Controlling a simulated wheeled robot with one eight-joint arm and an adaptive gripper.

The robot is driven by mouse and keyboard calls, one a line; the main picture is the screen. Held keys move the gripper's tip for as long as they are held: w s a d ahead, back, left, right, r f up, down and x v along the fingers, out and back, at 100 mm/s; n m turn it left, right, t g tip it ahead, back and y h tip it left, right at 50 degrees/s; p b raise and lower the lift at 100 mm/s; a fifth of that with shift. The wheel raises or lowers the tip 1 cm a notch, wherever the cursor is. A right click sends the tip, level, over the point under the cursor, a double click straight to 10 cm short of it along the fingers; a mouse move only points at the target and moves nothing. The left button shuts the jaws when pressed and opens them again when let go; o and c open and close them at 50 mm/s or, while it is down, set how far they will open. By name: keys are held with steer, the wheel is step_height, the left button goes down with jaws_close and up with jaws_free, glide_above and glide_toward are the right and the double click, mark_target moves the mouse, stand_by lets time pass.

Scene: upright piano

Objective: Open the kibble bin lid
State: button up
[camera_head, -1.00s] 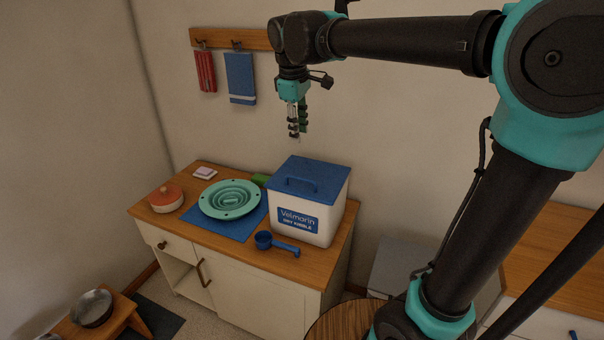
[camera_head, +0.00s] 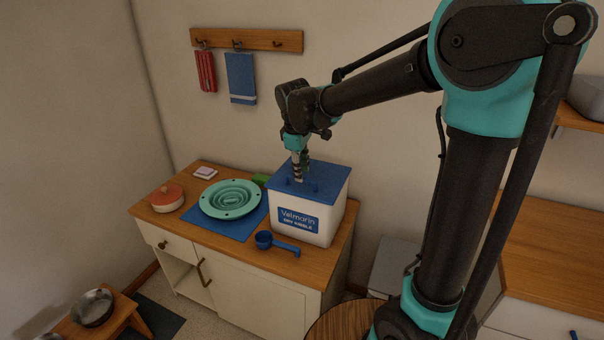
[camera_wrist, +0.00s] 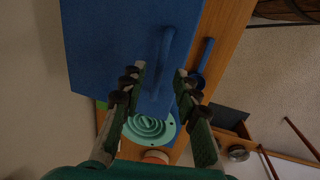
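The kibble bin (camera_head: 306,214) is a white box labelled "Valmarin Dry Kibble" on the wooden-topped cabinet. Its flat blue lid (camera_head: 332,174) is closed and has a raised blue handle, seen clearly in the wrist view (camera_wrist: 164,56). My gripper (camera_head: 299,178) points down at the lid, over the handle. In the wrist view my gripper's fingers (camera_wrist: 160,70) are apart, one on each side of the handle's line. I cannot tell whether they touch the handle or lid. In the head view the gripper hides part of the handle.
A blue scoop (camera_head: 276,243) lies in front of the bin. A green item (camera_head: 260,179) stands close behind the bin's left side. The wall is behind.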

steer(key=shift+w+f, duration=0.15)
steer(key=shift+f, duration=0.7)
jaws_close()
